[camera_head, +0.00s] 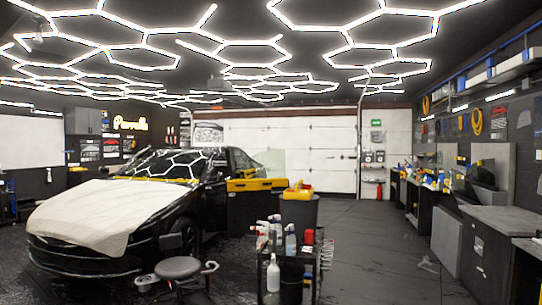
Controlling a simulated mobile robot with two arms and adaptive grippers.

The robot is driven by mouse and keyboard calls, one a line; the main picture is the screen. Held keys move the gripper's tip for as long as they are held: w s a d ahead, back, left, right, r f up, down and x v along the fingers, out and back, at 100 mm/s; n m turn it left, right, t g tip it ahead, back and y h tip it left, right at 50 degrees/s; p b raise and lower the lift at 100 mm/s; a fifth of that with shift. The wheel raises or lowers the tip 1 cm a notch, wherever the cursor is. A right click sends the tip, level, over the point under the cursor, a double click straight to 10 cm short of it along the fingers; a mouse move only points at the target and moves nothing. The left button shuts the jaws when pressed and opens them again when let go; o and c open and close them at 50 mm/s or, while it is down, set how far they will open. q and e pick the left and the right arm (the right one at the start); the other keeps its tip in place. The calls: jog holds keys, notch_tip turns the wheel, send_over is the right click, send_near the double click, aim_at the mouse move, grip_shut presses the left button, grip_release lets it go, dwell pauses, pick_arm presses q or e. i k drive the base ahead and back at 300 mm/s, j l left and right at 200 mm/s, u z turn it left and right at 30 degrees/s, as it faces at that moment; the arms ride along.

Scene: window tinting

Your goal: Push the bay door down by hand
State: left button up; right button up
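The bay door (310,140) is a wide white sectional door in the back wall, with horizontal panel seams and dark hardware spots. Its white panels run from under a dark reddish beam down to about floor level. The car and the yellow-topped items in front hide its lower left part. I cannot tell from here whether a gap is left under it. The door is far across the room from me. Neither of my grippers shows in this view.
A black car (175,195) with a white sheet on its hood stands at left. A round stool (180,268) and a black bottle cart (290,262) are close in front. Workbenches (505,219) line the right wall. The dark floor (375,240) between cart and benches is mostly clear.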

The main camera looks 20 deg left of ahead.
aim_at(300, 138)
jog(key=i, duration=1.9)
jog(key=i+z, duration=0.1)
jog(key=i, duration=0.6)
jog(key=i+j+z, duration=0.1)
jog(key=i, duration=0.55)
jog(key=i+j+z, duration=0.1)
jog(key=i, duration=0.6)
jog(key=i+l+z, duration=0.1)
jog(key=i+l, duration=0.15)
jog(key=i, duration=0.85)
jog(key=i+l+z, duration=0.15)
jog(key=i, duration=0.95)
jog(key=i+j+u, duration=0.15)
jog(key=i+u, duration=0.15)
jog(key=i, duration=0.75)
jog(key=i+l+u, duration=0.1)
jog(key=i+u, duration=0.15)
jog(key=i, duration=7)
